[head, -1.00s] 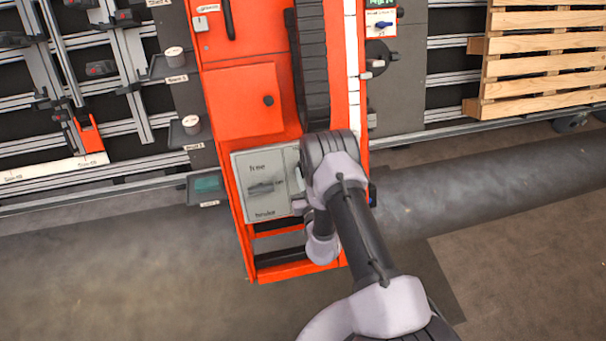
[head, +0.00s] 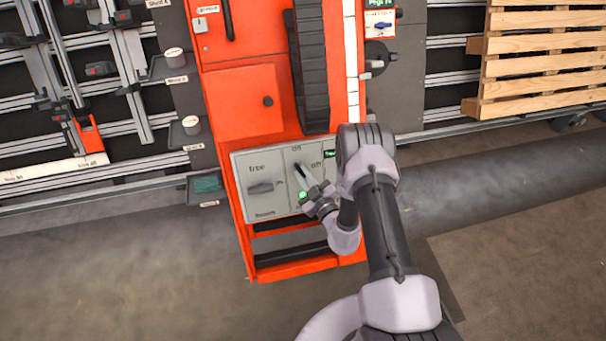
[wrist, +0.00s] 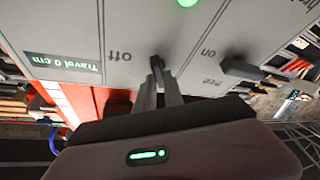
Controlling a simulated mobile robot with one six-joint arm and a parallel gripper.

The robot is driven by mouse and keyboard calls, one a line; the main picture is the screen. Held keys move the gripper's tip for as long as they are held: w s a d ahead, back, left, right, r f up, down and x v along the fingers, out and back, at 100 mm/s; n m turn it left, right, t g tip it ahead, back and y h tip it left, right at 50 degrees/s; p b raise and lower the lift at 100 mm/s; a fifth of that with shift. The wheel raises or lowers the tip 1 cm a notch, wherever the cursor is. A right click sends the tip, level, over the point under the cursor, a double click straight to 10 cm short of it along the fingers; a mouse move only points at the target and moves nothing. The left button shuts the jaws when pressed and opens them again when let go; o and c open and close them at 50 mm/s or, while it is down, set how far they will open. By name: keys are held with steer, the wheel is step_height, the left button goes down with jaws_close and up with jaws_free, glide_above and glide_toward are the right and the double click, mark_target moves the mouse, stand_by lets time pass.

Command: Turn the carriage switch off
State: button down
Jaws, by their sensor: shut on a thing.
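The carriage switch is a dark knob (wrist: 156,63) on the grey control panel (head: 236,165) low on the orange carriage. Its labels read "on" and "off". In the head view the knob (head: 297,167) is small and partly covered by my fingers. Which label it points to is hard to tell. My gripper (head: 304,178) reaches it from the lower right in the head view. In the wrist view my gripper's fingers (wrist: 158,82) are close together, shut on the knob. A green lamp (head: 303,194) is lit below the switch in the head view.
Left of the switch in the head view is another knob (head: 261,187) labelled "free" at its top. A small display (wrist: 62,63) reads "Travel 0 cm". An orange box (head: 243,102) and a black cable chain (head: 311,70) are above the panel. Floor in front is clear.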

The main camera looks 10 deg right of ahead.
steer(key=n, duration=0.2)
steer(key=n+g+y+p, duration=0.1)
steer(key=n, duration=0.1)
steer(key=n+g+y+p, duration=0.1)
steer(key=n, duration=0.1)
steer(key=shift+w+d+r+n, duration=0.1)
steer(key=shift+d+r+n, duration=0.05)
steer(key=shift+r+n, duration=0.2)
steer(key=n+g+p, duration=0.1)
steer(key=n+g, duration=0.1)
steer(key=n, duration=0.2)
steer(key=shift+y+p, duration=0.3)
steer(key=shift+n+g+p, duration=0.4)
steer(key=shift+n+g, duration=0.3)
steer(key=shift+n, duration=0.75)
steer(key=c, duration=1.4)
jaws_free()
steer(key=shift+f, duration=0.1)
steer(key=shift+c, duration=0.2)
